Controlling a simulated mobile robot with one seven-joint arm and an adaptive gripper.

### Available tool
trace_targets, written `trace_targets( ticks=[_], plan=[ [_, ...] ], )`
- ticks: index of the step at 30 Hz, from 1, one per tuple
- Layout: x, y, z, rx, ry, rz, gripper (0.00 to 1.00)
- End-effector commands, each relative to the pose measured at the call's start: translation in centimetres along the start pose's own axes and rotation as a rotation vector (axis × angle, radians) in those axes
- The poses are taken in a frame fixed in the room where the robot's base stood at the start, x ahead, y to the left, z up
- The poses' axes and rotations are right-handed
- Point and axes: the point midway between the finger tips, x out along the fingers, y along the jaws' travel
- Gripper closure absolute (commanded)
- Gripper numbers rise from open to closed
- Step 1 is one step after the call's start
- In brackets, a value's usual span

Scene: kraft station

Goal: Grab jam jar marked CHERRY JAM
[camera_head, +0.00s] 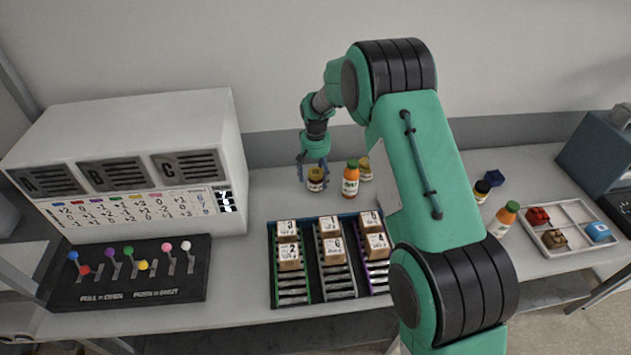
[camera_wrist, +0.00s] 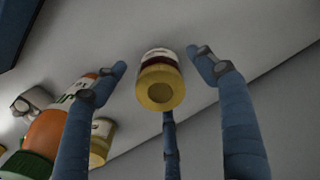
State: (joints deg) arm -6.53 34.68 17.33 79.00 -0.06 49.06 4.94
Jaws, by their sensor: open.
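A small jar with a yellow lid and a dark red and white label (camera_head: 316,185) stands on the table behind the crate rack. It also shows in the wrist view (camera_wrist: 158,88). Its label text is too small to read. My gripper (camera_head: 313,172) is open around this jar from above, with fingers on both sides and one nearer the camera in the wrist view (camera_wrist: 160,66). A gap shows between the side fingers and the jar. Another yellow-lidded jar (camera_head: 365,170) stands behind the orange bottle, and a dark-labelled jar (camera_head: 481,191) stands farther right. Neither label is readable.
An orange bottle with a green cap (camera_head: 350,183) stands close right of the gripper. A rack (camera_head: 272,262) with several small boxes lies in front. A lever panel (camera_head: 130,285) and white cabinet (camera_head: 130,125) are left. Another bottle (camera_head: 502,219) and a tray (camera_head: 572,213) are right.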

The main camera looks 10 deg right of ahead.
Motion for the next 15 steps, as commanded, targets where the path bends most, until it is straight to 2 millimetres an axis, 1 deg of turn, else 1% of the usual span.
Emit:
trace_targets(
  ticks=[1,6,15],
  plan=[
    [0.7,0.0,0.0,0.000,0.000,0.000,0.29],
    [2.1,0.0,0.0,0.000,0.001,0.000,0.29],
    [2.2,0.0,0.0,0.000,0.001,0.000,0.29]
  ],
)
